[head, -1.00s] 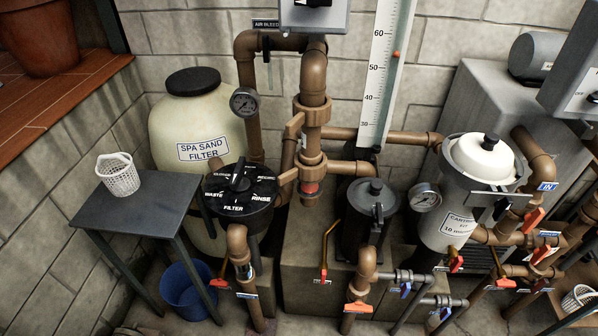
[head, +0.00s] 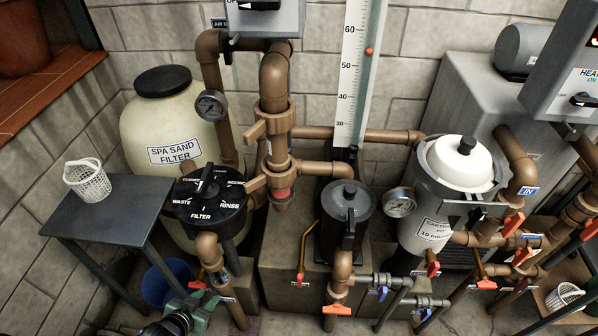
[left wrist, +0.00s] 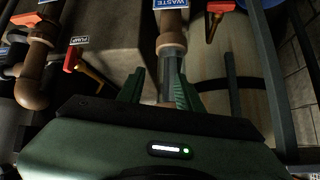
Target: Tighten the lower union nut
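The brown vertical pipe has an upper union nut (head: 271,122) with a side lug. A lower union nut (head: 277,172), also with a lug (head: 257,184), sits just above a red band (head: 282,194). My left gripper (head: 197,305) shows at the bottom left of the head view, well below the lower nut and away from it. In the left wrist view its two green fingers (left wrist: 158,90) are apart. A clear pipe section (left wrist: 172,63) under a WASTE label appears between them, seemingly beyond the tips. My right gripper is in neither view.
The multiport valve (head: 210,195) and its drop pipe stand left of the nut. A black lidded strainer (head: 345,205) stands right of it. A dark side table (head: 120,215) with a white basket (head: 88,181) is at left. A blue bucket (head: 168,283) is below.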

